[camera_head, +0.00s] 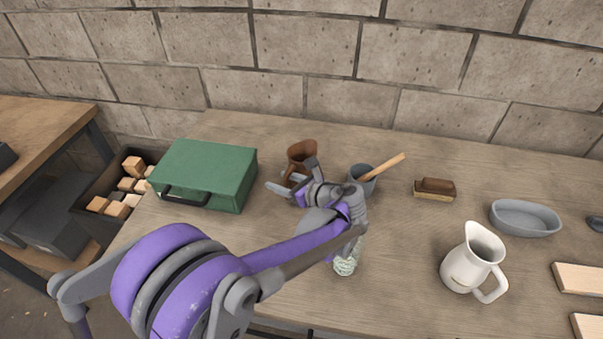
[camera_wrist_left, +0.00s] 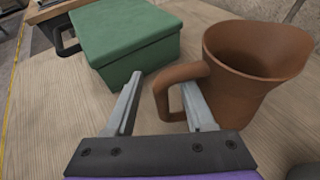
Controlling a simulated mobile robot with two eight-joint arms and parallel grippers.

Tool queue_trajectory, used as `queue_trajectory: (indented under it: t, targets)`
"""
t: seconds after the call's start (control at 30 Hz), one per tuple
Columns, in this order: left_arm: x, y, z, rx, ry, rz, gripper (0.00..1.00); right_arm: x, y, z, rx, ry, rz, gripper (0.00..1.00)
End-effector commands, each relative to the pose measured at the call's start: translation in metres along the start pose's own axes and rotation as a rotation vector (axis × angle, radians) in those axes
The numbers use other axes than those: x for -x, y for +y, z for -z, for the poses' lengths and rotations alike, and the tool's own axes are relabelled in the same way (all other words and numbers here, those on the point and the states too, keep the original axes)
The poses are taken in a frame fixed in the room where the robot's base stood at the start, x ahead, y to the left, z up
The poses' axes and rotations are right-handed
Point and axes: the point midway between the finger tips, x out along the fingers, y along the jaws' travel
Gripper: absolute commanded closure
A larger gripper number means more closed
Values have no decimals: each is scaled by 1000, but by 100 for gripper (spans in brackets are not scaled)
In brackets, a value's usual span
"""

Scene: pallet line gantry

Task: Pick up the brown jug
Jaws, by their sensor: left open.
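The brown jug (camera_head: 301,152) stands on the wooden table near the back, between a green case and a grey mortar. In the left wrist view the jug (camera_wrist_left: 245,75) is large and upright at the right, its handle pointing left. My left gripper (camera_head: 287,183) is at the jug's handle side; in the wrist view its open fingers (camera_wrist_left: 160,100) lie on either side of the handle. The right finger overlaps the handle's opening. I cannot tell whether either finger touches the handle. My left wrist and fingers hide the jug's lower part in the head view.
The green case (camera_head: 205,170) is close on the left. The grey mortar (camera_head: 357,185) with a wooden pestle (camera_head: 385,166) is close on the right. A brush (camera_head: 435,189), a white pitcher (camera_head: 474,260), a grey dish (camera_head: 524,217) and a patterned glass (camera_head: 345,264) also stand around.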

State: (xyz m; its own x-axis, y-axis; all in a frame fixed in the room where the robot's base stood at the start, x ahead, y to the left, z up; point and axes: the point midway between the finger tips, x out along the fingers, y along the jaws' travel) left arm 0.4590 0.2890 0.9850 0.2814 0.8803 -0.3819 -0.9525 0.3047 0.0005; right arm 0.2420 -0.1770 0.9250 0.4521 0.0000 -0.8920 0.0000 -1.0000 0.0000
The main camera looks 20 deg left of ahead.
Motion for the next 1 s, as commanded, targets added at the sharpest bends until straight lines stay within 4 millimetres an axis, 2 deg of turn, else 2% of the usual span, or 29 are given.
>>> queue_trajectory:
  t: [0.13, 0.37, 0.7, 1.0]
  targets:
    - [-15, 0, 0, 1, 0, -1, 45, 1, 0, 1, 0, 1, 0, 50]
    - [-16, 0, 0, 1, 1, 0, 45, 1, 0, 1, 0, 1, 0, 50]
    - [-16, 0, 0, 1, 1, 0, 100, 1, 0, 1, 0, 1, 0, 50]
    - [-16, 0, 0, 1, 1, 1, 100, 1, 0, 1, 0, 1, 0, 50]
